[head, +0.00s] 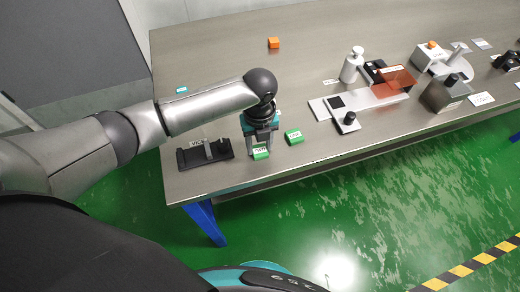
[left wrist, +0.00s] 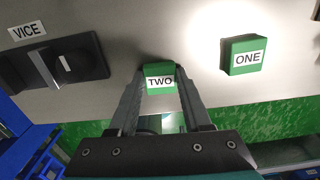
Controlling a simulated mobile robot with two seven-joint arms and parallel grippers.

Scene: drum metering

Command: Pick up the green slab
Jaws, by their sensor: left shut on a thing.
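A green slab labelled TWO (head: 260,154) is at the table's front edge, and it also shows in the left wrist view (left wrist: 159,70). My left gripper (head: 259,146) points down over it and is shut on it, with one finger (left wrist: 128,108) on each side. I cannot tell whether the slab is clear of the tabletop. A second green slab labelled ONE (head: 294,136) lies on the table just to the right, apart from the gripper; it shows in the left wrist view (left wrist: 243,55) too. My right gripper is not in view.
A black vice (head: 205,153) stands close left of the gripper. An orange block (head: 273,43) lies at the back of the metal table (head: 215,65). A white plate device with an orange cover (head: 396,79) and a white bottle (head: 352,66) stand to the right.

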